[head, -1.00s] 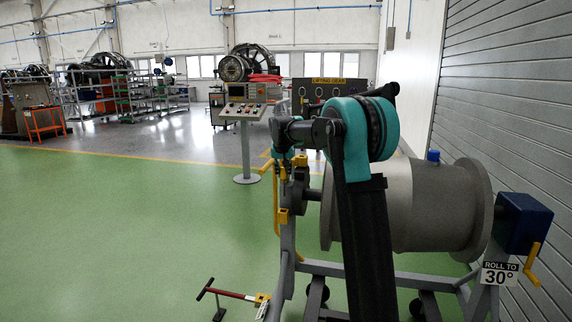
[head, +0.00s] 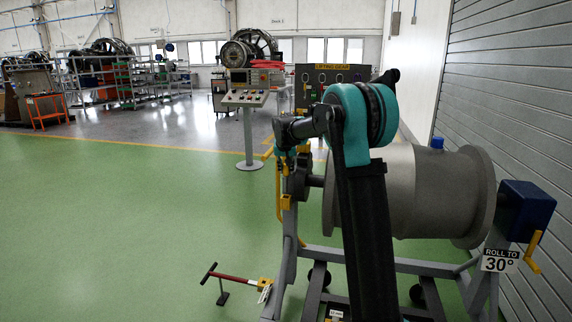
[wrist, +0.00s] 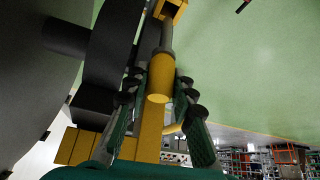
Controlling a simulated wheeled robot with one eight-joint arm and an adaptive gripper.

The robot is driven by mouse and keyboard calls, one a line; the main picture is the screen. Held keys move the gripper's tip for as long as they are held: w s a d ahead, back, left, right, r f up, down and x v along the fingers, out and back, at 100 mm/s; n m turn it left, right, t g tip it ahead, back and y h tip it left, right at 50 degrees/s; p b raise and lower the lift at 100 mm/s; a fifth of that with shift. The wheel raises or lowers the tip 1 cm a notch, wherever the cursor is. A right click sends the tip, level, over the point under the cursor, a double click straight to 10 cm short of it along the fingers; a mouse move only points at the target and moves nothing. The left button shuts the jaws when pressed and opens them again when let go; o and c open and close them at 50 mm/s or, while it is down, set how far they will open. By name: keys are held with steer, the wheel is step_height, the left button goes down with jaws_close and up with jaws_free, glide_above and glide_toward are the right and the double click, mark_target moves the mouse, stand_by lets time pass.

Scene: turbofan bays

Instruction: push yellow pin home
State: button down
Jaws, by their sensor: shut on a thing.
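The yellow pin (wrist: 158,78) is between the fingers of my gripper (wrist: 161,92) in the wrist view. Its rounded yellow end points toward the camera. A grey shaft (wrist: 167,38) runs on from it to a yellow block (wrist: 172,9) at the top of the picture. My gripper is shut on the pin. In the head view my gripper (head: 285,151) is small, at the left end of the stand beside a dark hub (head: 301,178). The pin cannot be made out there. How deep it sits in its hole is hidden.
A grey cylinder (head: 430,195) lies on the grey stand (head: 400,266), with a blue box (head: 527,212) and "ROLL TO 30°" sign (head: 500,261) at right. A control console (head: 246,97) stands behind.

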mark_target(286, 181)
steer(key=shift+f, duration=0.55)
steer(key=shift+f, duration=3.05)
stand_by(0.7)
steer(key=c, duration=1.2)
jaws_free()
steer(key=v, duration=1.2)
steer(key=shift+a, duration=0.1)
